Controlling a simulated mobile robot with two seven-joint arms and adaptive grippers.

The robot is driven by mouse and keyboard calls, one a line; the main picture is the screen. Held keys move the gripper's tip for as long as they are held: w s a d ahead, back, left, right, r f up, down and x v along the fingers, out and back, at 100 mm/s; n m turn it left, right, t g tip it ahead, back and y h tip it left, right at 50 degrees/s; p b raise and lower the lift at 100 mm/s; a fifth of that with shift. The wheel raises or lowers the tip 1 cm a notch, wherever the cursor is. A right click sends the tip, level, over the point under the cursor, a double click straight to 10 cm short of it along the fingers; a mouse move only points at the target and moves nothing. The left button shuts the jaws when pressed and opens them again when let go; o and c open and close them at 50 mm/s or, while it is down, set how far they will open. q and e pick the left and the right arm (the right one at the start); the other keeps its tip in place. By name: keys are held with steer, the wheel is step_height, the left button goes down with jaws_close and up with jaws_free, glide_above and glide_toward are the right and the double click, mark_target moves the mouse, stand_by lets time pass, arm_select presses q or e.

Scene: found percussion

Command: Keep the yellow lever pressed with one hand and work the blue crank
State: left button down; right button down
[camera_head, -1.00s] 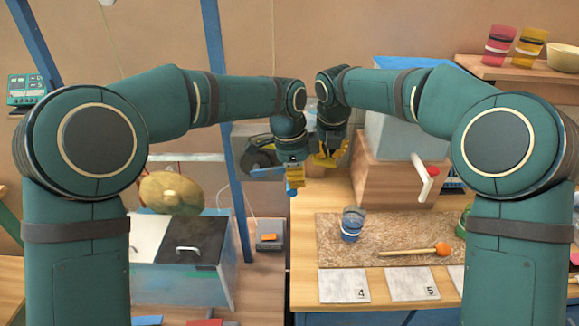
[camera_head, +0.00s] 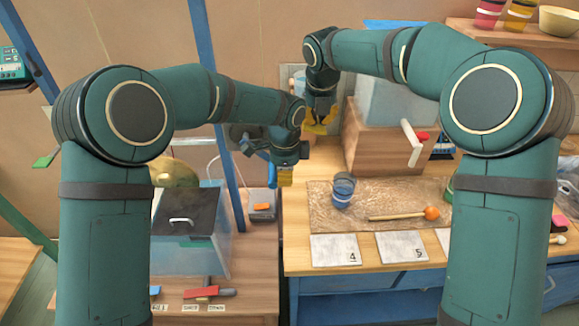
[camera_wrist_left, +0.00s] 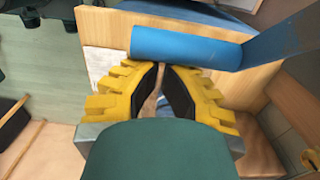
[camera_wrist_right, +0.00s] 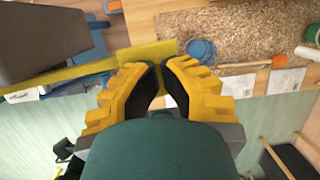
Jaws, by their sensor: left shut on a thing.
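The blue crank handle (camera_wrist_left: 185,47) lies across the fingertips of my left gripper (camera_wrist_left: 160,68) in the left wrist view, joined to a flat blue arm. My left gripper (camera_head: 286,182) is shut on the blue crank; in the head view a blue piece of it (camera_head: 272,174) shows just left of the fingers. The yellow lever (camera_wrist_right: 150,54) is a long bar in the right wrist view, its end right at the fingertips of my right gripper (camera_wrist_right: 161,64). In the head view my right gripper (camera_head: 320,124) hides the lever's end.
A worktable on the right holds a brown mat (camera_head: 385,222), a blue cup (camera_head: 343,190), an orange-headed mallet (camera_head: 431,213) and numbered tiles (camera_head: 335,249). A wooden box (camera_head: 375,145) with a white-and-red handle stands behind. A lidded glass box (camera_head: 190,212) is at lower left.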

steer(key=shift+d+f, duration=0.1)
arm_select(q)
steer(key=a+f+y, duration=0.2)
steer(key=f, duration=0.1)
steer(key=shift+a, duration=0.1)
steer(key=shift+a+f+y, duration=0.55)
steer(key=shift+a+y, duration=0.3)
steer(key=shift+y, duration=0.25)
steer(key=shift+a+f+y, duration=0.35)
steer(key=shift+a+y, duration=0.5)
steer(key=shift+y, duration=0.05)
steer(key=shift+w, duration=0.1)
steer(key=d, duration=1.4)
steer(key=shift+f, duration=0.15)
